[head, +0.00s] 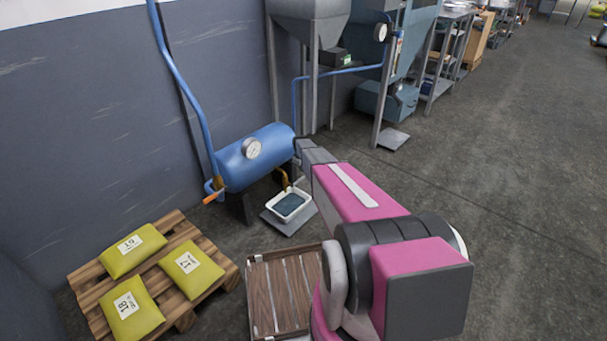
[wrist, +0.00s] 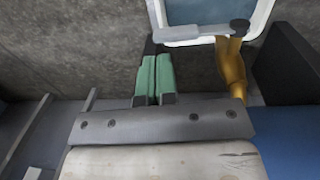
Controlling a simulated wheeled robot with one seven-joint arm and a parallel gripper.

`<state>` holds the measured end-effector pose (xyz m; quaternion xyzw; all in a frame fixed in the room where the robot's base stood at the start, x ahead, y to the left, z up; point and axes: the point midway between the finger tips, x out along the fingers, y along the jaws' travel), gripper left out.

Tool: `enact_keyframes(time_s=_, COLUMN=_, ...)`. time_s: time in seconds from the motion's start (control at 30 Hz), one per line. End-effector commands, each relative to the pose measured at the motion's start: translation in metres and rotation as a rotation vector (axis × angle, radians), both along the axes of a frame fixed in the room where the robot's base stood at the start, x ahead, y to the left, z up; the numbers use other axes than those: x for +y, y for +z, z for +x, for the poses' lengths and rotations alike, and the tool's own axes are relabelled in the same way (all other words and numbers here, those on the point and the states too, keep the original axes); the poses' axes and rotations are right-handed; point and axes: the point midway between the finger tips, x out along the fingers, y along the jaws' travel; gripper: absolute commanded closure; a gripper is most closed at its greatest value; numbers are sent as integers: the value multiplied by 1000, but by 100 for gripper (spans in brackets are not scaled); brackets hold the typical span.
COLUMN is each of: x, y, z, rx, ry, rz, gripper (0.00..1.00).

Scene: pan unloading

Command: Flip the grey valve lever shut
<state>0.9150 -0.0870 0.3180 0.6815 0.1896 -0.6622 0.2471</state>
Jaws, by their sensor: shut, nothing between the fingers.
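The grey valve lever (wrist: 188,34) shows in the wrist view. It runs left from a dark round pivot on top of the brass valve pipe (wrist: 232,72) and lies across the pipe. The brass pipe also shows in the head view (head: 284,180), below the right end of the blue tank (head: 235,167); the lever is too small to make out there. My gripper (wrist: 154,62) has green fingers, pressed together and empty. Its tips are close to the lever's free left end; I cannot tell whether they touch it. In the head view my arm hides the fingers.
A white pan (head: 305,207) with dark blue contents stands under the valve on a grey plate. A pallet (head: 187,235) with yellow sacks is at the left. A wooden slatted crate (head: 252,295) is in front. Open floor (head: 480,180) lies at the right.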

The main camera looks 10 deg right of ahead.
Motion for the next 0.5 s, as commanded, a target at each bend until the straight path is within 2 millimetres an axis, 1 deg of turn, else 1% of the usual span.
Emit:
enact_keyframes(time_s=0.03, x=0, y=14, z=-1, rx=-2, ry=0, rz=0, gripper=100)
enact_keyframes(time_s=0.2, x=0, y=50, z=-1, rx=-2, ry=-1, rz=0, gripper=100)
enact_keyframes(time_s=0.4, x=0, y=83, z=0, rx=-2, ry=-1, rz=0, gripper=100)
enact_keyframes(time_s=0.5, x=0, y=92, z=0, rx=-2, ry=-1, rz=1, gripper=100)
